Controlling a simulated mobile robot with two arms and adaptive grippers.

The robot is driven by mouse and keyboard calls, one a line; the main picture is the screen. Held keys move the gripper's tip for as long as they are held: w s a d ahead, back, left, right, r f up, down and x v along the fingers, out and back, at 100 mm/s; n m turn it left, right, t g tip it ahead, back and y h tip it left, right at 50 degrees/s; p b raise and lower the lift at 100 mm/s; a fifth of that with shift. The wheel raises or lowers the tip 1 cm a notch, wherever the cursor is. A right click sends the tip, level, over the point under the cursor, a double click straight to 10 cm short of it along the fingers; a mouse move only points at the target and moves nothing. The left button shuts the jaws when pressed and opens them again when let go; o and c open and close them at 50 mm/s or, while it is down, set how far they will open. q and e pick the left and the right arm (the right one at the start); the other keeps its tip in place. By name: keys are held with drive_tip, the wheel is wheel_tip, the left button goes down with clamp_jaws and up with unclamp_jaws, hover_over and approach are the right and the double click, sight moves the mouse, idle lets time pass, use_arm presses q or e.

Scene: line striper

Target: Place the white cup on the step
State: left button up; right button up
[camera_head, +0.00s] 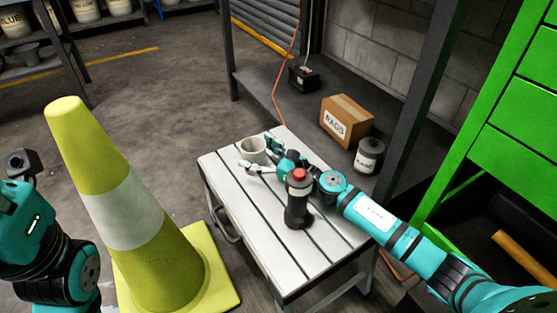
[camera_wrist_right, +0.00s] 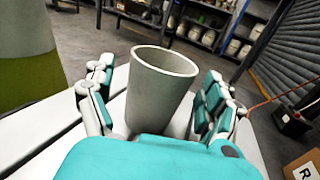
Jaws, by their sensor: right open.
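The white cup (camera_head: 252,149) stands upright near the far left corner of the slatted white step (camera_head: 277,223). My right gripper (camera_head: 262,155) is at the cup, with one finger on each side of it. In the right wrist view the cup (camera_wrist_right: 158,90) stands between the two spread fingers of the right gripper (camera_wrist_right: 155,105), with visible gaps beside it.
A dark bottle with a red cap (camera_head: 298,200) stands on the step close to my right wrist. A yellow cone (camera_head: 150,220) stands left of the step. A rags box (camera_head: 346,121), a can (camera_head: 369,156) and a battery (camera_head: 303,77) sit on the dark shelf behind.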

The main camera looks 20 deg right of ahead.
drive_tip(key=p+v, duration=0.1)
drive_tip(key=v, duration=0.9)
drive_tip(key=shift+s+d, duration=0.15)
